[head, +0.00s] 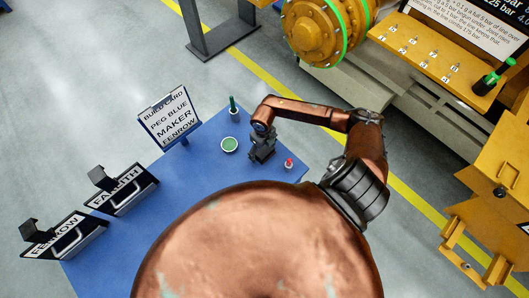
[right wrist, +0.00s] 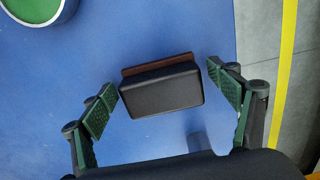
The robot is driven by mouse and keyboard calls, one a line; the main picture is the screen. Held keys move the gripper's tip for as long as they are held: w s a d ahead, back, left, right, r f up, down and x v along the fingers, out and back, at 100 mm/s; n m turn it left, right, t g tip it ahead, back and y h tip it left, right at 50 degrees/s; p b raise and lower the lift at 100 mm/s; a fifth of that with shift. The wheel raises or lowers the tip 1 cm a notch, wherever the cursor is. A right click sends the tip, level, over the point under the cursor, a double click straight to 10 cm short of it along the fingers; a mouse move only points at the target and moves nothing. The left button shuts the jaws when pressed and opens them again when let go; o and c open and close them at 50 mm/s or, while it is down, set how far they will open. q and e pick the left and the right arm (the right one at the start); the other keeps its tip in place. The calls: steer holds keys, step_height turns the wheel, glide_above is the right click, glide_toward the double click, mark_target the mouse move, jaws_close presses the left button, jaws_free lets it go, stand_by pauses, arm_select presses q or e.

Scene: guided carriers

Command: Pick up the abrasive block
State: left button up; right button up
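The abrasive block (right wrist: 162,88) shows in the right wrist view as a dark block with a reddish-brown layer along its far edge. It lies on the blue table top (right wrist: 160,30). My right gripper (right wrist: 160,82) is open, with one green-padded finger on each side of the block and a gap visible at both sides. In the head view my right gripper (head: 262,150) points down over the table near its right part, and I cannot make out the block there. My left gripper is not in view.
A green-topped round dish (head: 229,145) and a dark green upright item (head: 233,106) stand near the right gripper. A small red-topped item (head: 289,162) is to its right. A build card sign (head: 170,118) and two labelled carriers (head: 122,190) (head: 65,236) stand further left.

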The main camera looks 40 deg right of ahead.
steer(key=c, duration=1.1)
steer(key=shift+c, duration=0.2)
steer(key=shift+r, duration=0.1)
steer(key=shift+r, duration=0.25)
step_height(320, 180, up, 2)
steer(key=shift+r+b, duration=0.1)
steer(key=shift+b, duration=0.55)
steer(key=s+a+r+b, duration=0.2)
steer(key=s+a+r, duration=0.4)
steer(key=s+r, duration=0.4)
steer(key=s, duration=0.2)
steer(key=shift+s, duration=0.4)
